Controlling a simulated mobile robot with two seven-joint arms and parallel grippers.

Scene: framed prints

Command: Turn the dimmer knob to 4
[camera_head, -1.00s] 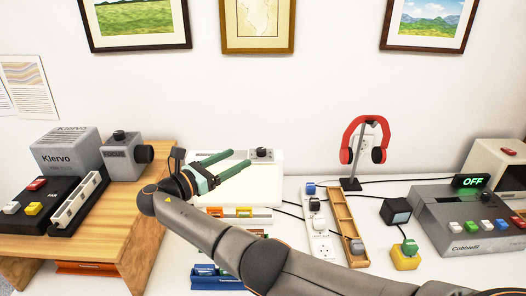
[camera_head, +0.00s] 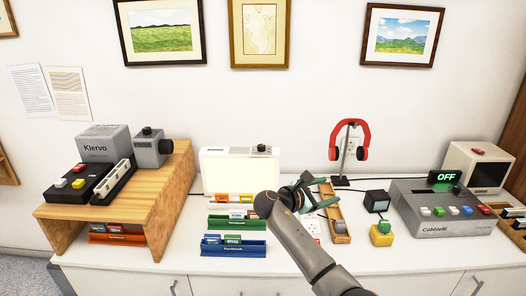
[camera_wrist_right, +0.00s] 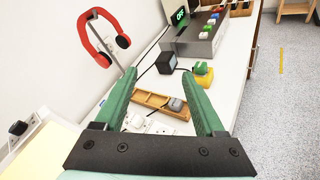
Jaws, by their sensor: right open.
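A small black knob (camera_head: 262,148) sits on the top edge of a lit white light panel (camera_head: 228,174) in the head view. It looks like the dimmer, but its marks are too small to read. My right gripper (camera_head: 322,190) is open and empty, right of and in front of the panel, over the power strip area and apart from the knob. In the right wrist view the two green fingers (camera_wrist_right: 160,78) stand wide apart with nothing between them. A dark knob-like part (camera_wrist_right: 18,128) shows at the left edge there. My left gripper is not in view.
A wooden tray (camera_head: 338,222) and red headphones on a stand (camera_head: 349,150) are close to my right gripper. A grey console reading OFF (camera_head: 440,212) stands right. A wooden riser (camera_head: 165,197) with devices stands left. Slide trays (camera_head: 233,248) lie in front of the panel.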

